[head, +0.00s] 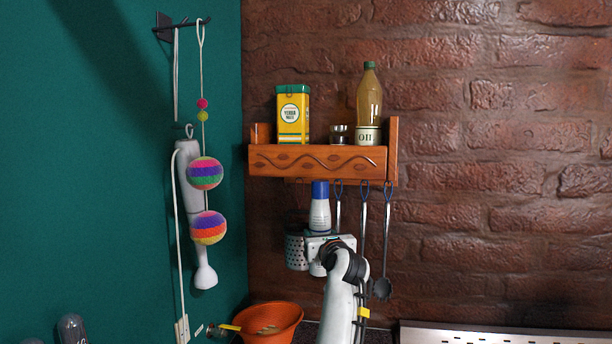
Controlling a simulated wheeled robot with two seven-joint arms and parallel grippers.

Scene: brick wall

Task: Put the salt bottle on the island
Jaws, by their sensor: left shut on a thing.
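The salt bottle (320,213), white with a blue cap, is upright in front of the brick wall, just below the wooden shelf. My left gripper (318,243) is shut on its lower part, and the gripper hides some of the bottle. The bottle's base shows just under the gripper. My right gripper is not in view. I cannot make out the island in this view.
The wooden shelf (318,161) holds a yellow tin (293,115), a small jar (339,134) and an oil bottle (369,105). Utensils (387,235) hang beneath, right of the bottle. A perforated holder (296,248) is left; an orange bowl (272,320) is below.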

